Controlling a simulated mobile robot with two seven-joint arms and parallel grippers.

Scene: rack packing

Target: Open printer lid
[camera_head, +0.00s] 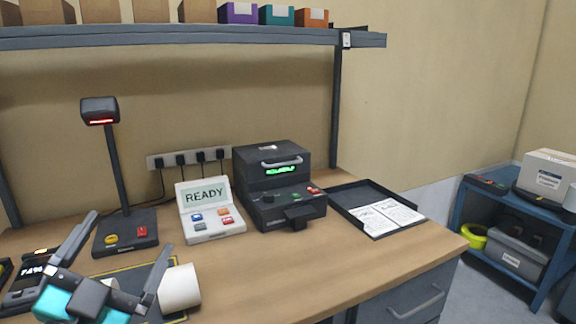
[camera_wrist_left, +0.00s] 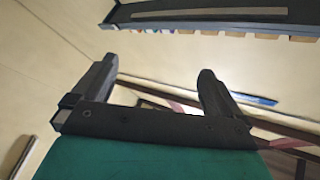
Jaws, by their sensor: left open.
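The printer (camera_head: 278,185) is a black box on the bench, right of the middle in the head view. Its lid (camera_head: 270,154) is down, with a light grey handle (camera_head: 281,162) across its front. A green display is lit below the handle. My left gripper (camera_head: 131,233) is at the lower left of the head view, open and empty, left of the printer and apart from it. In the left wrist view its two fingers (camera_wrist_left: 155,80) stand apart, with only wall and shelf beyond. The printer does not show in that view. My right gripper is not in view.
A white READY panel (camera_head: 209,211) stands left of the printer, and a scanner on a post (camera_head: 113,150) stands further left. A white paper roll (camera_head: 180,288) lies by my left gripper. A black tray (camera_head: 343,197) with papers lies right of the printer. A shelf (camera_head: 200,37) hangs above.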

